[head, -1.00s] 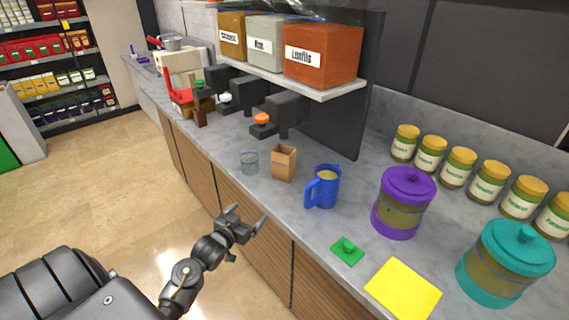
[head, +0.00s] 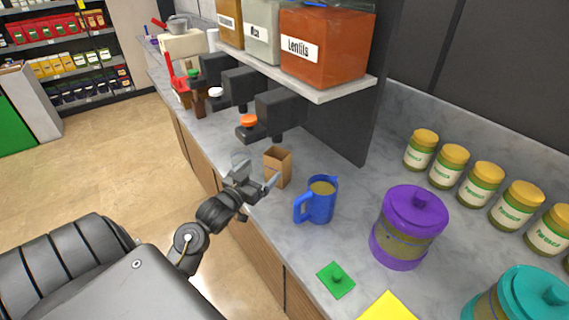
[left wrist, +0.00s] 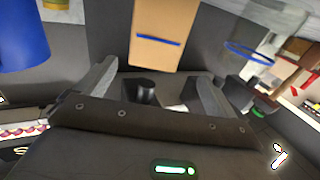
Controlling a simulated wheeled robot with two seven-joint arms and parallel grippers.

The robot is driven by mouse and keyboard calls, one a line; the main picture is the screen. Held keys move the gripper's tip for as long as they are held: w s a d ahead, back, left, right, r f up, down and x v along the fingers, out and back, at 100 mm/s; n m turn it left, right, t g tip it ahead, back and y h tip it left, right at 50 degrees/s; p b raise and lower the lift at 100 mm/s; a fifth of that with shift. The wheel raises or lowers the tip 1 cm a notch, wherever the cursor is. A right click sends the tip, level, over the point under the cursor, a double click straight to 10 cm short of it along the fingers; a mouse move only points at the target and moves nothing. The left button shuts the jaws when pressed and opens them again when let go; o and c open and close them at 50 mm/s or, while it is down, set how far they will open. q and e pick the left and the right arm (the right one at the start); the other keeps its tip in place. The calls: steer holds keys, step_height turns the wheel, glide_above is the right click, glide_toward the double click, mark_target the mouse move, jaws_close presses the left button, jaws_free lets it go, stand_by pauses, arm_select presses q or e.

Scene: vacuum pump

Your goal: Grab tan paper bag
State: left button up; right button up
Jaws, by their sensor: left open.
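The tan paper bag (head: 278,166) stands upright and open-topped on the grey marble counter, between the dispensers and the blue pitcher. My left gripper (head: 257,174) is at the counter's front edge, just in front of the bag, and overlaps its lower left part in the head view. Its fingers are spread and empty. In the left wrist view the bag (left wrist: 165,38) is straight ahead, beyond the gap between the two fingers (left wrist: 152,85), with a blue line across it. My right gripper is not in view.
The blue pitcher (head: 318,202) stands close to the right of the bag. A clear glass with a blue rim (left wrist: 250,52) shows on the bag's other side in the wrist view. Dispensers (head: 277,112) and a shelf (head: 325,90) are behind. A purple canister (head: 408,232) stands further right.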

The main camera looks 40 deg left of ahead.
mark_target(272, 161)
arm_select(q)
steer(key=shift+w+r, duration=0.15)
steer(key=w+p, duration=0.1)
steer(key=w, duration=0.4)
steer(key=shift+w+d, duration=0.15)
steer(key=shift+w, duration=0.15)
steer(key=shift+p, duration=0.3)
steer(key=w, duration=0.1)
steer(key=w+p, duration=0.1)
steer(key=w, duration=0.1)
steer(key=w+p, duration=0.1)
steer(key=shift+w+a, duration=0.3)
steer(key=shift+w, duration=0.2)
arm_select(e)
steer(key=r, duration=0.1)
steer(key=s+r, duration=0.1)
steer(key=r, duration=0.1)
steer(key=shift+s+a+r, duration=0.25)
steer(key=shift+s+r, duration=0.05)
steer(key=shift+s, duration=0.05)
arm_select(q)
steer(key=shift+c, duration=0.4)
